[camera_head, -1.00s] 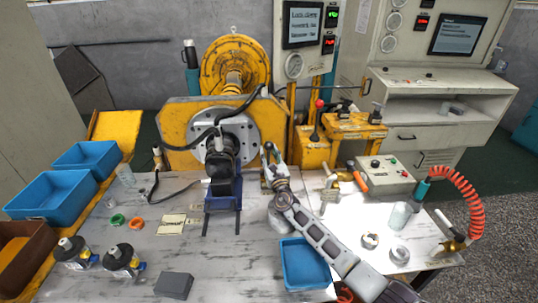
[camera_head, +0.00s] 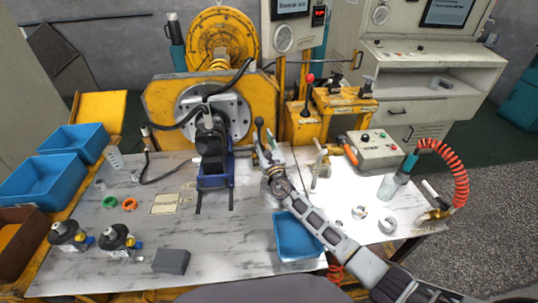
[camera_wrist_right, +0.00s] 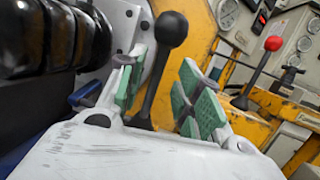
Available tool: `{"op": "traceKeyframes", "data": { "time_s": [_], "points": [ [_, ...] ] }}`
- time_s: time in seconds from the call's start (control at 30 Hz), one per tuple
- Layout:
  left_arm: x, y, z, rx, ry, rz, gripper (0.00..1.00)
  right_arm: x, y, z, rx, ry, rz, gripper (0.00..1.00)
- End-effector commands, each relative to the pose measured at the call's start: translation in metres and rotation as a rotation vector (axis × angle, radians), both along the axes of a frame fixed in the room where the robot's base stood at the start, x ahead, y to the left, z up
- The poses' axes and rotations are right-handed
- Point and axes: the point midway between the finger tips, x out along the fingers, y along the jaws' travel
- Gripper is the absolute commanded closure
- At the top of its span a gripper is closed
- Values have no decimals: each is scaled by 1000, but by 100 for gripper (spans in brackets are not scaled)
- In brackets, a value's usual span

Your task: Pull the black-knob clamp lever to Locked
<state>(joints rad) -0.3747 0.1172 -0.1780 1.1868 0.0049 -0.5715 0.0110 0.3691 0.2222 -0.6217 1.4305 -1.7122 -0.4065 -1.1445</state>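The black-knob clamp lever (camera_head: 259,123) stands beside the black motor (camera_head: 211,140), at the right of the round flange. In the right wrist view its black ball (camera_wrist_right: 172,28) tops a dark shaft that slants down to the left. My right gripper (camera_head: 266,154) is at the lever. In the wrist view my right gripper (camera_wrist_right: 166,92) is open, with green-padded fingers on either side of the shaft and gaps visible beside it. The shaft's lower end is hidden behind the gripper body. My left gripper is out of view.
A red-knob lever (camera_head: 309,79) stands on the yellow block to the right. The motor and its black hoses are close on the left of the gripper. A blue tray (camera_head: 296,240) lies beside my right arm. The table's front middle is mostly clear.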

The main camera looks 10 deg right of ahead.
Motion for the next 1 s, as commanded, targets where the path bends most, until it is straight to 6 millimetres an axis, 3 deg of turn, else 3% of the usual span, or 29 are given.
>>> {"op": "traceKeyframes", "data": {
  "time_s": [0.6, 1.0],
  "points": [
    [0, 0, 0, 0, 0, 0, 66, -59, -12, -15, 0, 1, 0, 65],
    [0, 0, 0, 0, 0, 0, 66, -69, -14, -18, 0, 0, 0, 65]
  ]
}}
